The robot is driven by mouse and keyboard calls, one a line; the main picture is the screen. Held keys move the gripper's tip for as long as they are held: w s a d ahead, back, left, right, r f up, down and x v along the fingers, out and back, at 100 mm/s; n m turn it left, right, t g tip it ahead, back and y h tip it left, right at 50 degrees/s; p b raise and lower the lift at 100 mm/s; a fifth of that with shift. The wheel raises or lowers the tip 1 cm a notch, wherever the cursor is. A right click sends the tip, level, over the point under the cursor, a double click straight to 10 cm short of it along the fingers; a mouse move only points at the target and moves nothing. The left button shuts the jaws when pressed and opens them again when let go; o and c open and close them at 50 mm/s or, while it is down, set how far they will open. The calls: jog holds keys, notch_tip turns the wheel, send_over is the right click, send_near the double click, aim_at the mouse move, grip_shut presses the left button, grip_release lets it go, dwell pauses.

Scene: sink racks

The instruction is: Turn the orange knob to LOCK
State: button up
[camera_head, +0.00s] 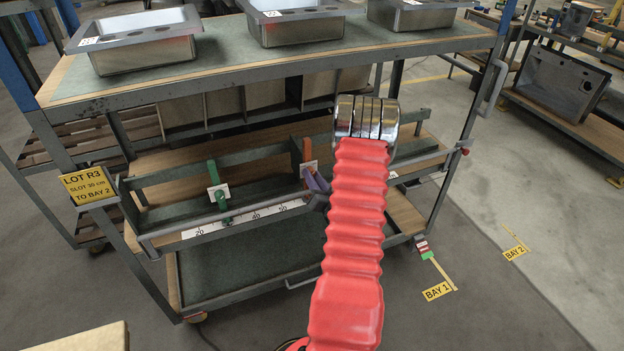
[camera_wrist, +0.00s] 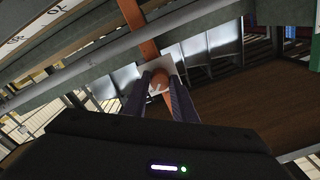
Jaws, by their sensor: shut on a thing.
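The orange knob (camera_wrist: 159,83) shows in the wrist view between my two purple fingers, in front of a white plate (camera_wrist: 172,68) on an orange upright (camera_wrist: 148,48). My gripper (camera_wrist: 161,88) is shut on the knob. In the head view, the orange upright (camera_head: 307,150) and its white plate (camera_head: 308,167) stand at the rack's middle rail, and a purple finger of my gripper (camera_head: 318,183) is just below the plate. The knob itself is hidden there by my gripper and arm. I cannot read any LOCK marking or the knob's angle.
A green upright (camera_head: 214,172) with a white plate stands farther left on the rail. A numbered scale (camera_head: 245,219) runs along the front rail. Metal sinks (camera_head: 145,45) sit on the top shelf. A yellow LOT R3 sign (camera_head: 88,186) hangs at the left post.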

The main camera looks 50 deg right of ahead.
jog(key=shift+f+m, duration=0.2)
jog(key=shift+m, duration=0.1)
jog(key=o, duration=1)
jog(key=shift+r, duration=0.1)
jog(key=shift+o, duration=0.2)
jog(key=v, duration=1.4)
jog(key=shift+w+d, duration=0.1)
